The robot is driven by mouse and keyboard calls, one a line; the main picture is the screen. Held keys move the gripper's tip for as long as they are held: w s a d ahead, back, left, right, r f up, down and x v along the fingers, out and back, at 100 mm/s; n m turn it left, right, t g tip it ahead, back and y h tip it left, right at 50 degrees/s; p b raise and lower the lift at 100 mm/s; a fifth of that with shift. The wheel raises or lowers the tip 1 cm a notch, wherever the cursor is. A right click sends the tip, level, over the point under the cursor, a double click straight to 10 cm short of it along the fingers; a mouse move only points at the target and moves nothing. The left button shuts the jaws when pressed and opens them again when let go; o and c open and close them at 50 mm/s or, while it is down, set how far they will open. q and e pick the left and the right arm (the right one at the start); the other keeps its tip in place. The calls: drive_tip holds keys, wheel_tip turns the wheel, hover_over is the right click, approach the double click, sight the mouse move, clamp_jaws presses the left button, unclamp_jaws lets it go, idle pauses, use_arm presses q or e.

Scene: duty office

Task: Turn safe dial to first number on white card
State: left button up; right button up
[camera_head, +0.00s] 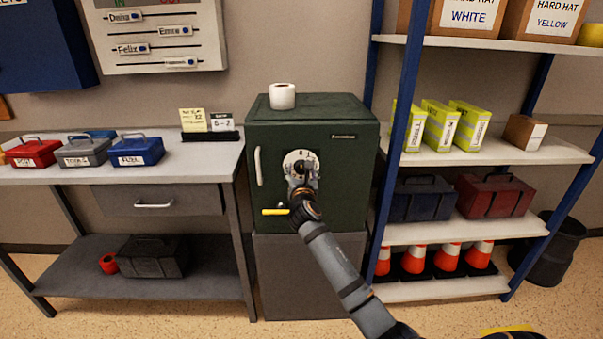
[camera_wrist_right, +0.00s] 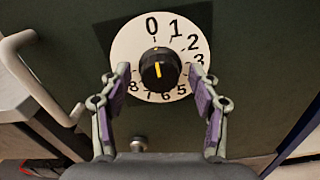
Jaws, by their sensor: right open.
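The dark green safe (camera_head: 345,160) stands on a grey base. Its round white dial (camera_head: 290,160) is on the door and partly hidden by my right gripper (camera_head: 302,180). In the right wrist view the dial (camera_wrist_right: 185,50) shows numbers around a black knob (camera_wrist_right: 160,68). The knob's yellow line runs about upright, with the 0 near the top of the plate. My right gripper (camera_wrist_right: 163,78) is open, its fingers on either side of the knob and apart from it. The white card (camera_head: 222,122) stands on the left bench; its small print looks like "6 - 2". My left gripper is not seen.
A yellow card (camera_head: 193,120) stands beside the white card. A white roll (camera_head: 282,96) sits on the safe. The safe's pale handle (camera_head: 258,166) is left of the dial. Toolboxes (camera_head: 85,152) line the bench (camera_head: 190,150). A loaded blue shelf rack (camera_head: 470,157) stands to the right.

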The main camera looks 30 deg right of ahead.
drive_tip(key=c, duration=1.2)
drive_tip(key=shift+o, duration=0.2)
